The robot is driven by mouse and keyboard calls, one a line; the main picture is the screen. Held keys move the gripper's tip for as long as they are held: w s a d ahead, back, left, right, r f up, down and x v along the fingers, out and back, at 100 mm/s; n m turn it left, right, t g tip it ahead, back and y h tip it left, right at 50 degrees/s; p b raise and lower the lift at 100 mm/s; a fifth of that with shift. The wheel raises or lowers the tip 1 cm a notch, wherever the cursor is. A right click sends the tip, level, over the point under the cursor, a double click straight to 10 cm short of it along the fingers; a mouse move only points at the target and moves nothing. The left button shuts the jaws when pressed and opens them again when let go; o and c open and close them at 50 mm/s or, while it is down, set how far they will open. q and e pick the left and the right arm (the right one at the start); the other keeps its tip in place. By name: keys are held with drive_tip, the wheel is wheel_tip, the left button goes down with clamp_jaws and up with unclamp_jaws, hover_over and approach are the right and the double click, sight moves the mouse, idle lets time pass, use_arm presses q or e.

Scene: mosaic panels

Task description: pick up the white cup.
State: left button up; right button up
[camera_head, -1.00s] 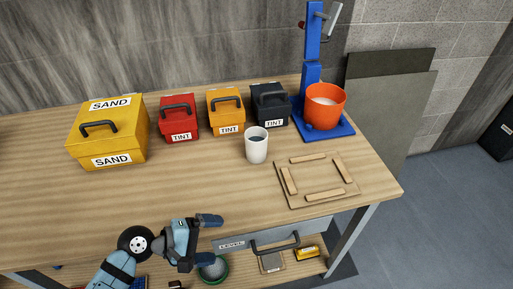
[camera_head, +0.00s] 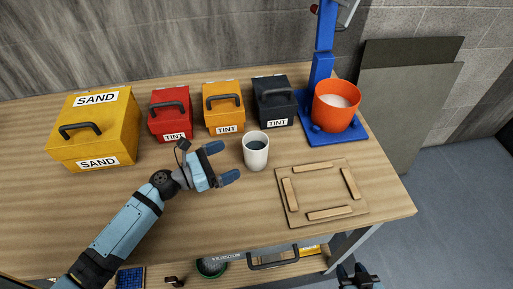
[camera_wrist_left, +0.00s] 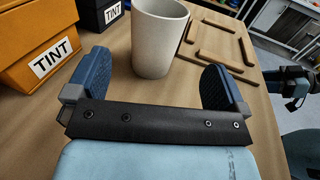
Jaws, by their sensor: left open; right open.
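The white cup (camera_head: 256,151) stands upright on the wooden table, in front of the orange and black tint boxes, with a dark inside. My left gripper (camera_head: 227,162) is open and empty just left of the cup, its fingers pointing toward it. In the left wrist view the cup (camera_wrist_left: 157,40) stands ahead of and between the two spread fingers (camera_wrist_left: 158,85), and the fingers do not touch it. My right gripper (camera_head: 358,275) shows only partly at the bottom edge of the head view, beyond the table's front edge.
Tint boxes in red (camera_head: 171,115), orange (camera_head: 223,108) and black (camera_head: 273,102) stand behind the cup. A yellow sand box (camera_head: 97,130) is at left. A wooden frame panel (camera_head: 322,192) lies right of the cup. An orange bucket (camera_head: 335,107) sits on a blue stand.

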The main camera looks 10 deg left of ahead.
sight(245, 152)
use_arm(q)
drive_tip(key=x, duration=0.4)
drive_tip(key=shift+w+d+f+p, duration=0.1)
drive_tip(key=shift+w+d+p, duration=0.25)
drive_tip(key=shift+d, duration=0.05)
drive_tip(key=w+d, duration=0.1)
drive_tip(key=w+d+f, duration=0.1)
drive_tip(key=w+d, duration=0.1)
drive_tip(key=shift+w+d+p, duration=0.1)
drive_tip(key=shift+d+p, duration=0.1)
drive_tip(key=shift+p, duration=0.15)
drive_tip(key=c, duration=1)
drive_tip(key=shift+c, duration=0.6)
